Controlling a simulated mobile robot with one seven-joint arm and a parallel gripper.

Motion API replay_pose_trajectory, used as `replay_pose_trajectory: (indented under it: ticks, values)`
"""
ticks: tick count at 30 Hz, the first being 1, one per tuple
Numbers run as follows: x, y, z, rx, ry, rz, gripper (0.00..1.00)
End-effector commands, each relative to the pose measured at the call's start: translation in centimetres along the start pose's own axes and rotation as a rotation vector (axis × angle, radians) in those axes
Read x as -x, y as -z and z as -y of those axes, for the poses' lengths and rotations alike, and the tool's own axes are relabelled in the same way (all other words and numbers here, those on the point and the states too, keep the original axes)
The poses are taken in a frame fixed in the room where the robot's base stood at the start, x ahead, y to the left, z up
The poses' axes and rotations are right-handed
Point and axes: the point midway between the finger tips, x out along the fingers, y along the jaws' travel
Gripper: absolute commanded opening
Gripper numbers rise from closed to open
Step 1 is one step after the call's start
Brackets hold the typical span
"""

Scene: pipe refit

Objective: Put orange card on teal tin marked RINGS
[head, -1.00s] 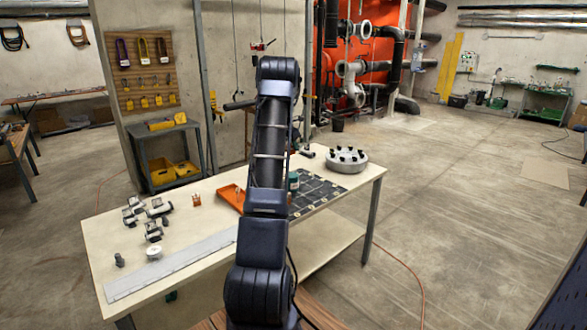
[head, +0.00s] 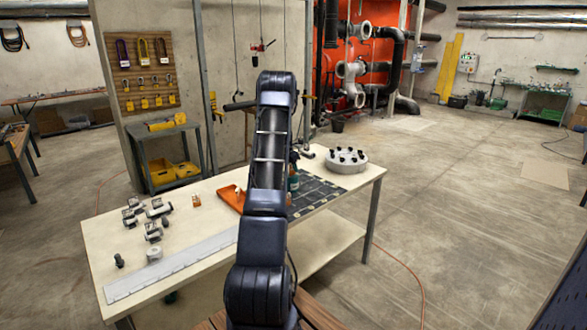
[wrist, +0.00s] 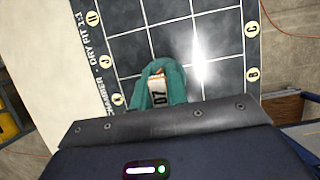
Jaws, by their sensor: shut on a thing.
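My gripper (wrist: 158,104) shows from behind in the wrist view, its dark body across the lower part; its fingertips are mostly hidden. It is shut on a small card (wrist: 157,89), white with an orange edge and dark print like "07". The teal tin (wrist: 175,78) shows around and behind the card, over the dark mat. I cannot tell whether the card touches the tin, and no RINGS marking is readable. In the head view the teal tin (head: 294,181) shows just right of my arm, which hides the gripper.
The tin is over a dark gridded mat (head: 318,190) with lettered discs. An orange tray (head: 230,198) is left of my arm; a round grey tray (head: 346,162) with black knobs stands at the back right. Metal fittings (head: 153,232) and a long pale strip (head: 175,268) lie at the left.

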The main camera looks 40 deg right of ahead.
Motion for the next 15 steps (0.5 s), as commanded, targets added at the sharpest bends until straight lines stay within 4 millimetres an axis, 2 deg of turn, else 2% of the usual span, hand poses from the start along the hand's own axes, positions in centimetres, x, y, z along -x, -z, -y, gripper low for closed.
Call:
replay_pose_trajectory:
  ticks: [8,9,11,12,15]
  values:
    - [-0.18,0.07,-0.01,0.000,0.000,0.000,0.00]
    - [-0.15,0.05,-0.01,0.000,0.000,0.000,0.21]
    - [-0.14,0.04,-0.01,0.000,0.000,0.000,0.33]
    - [-0.14,0.04,-0.01,0.000,0.000,0.000,0.37]
    - [-0.13,0.04,-0.02,0.000,0.000,0.000,0.37]
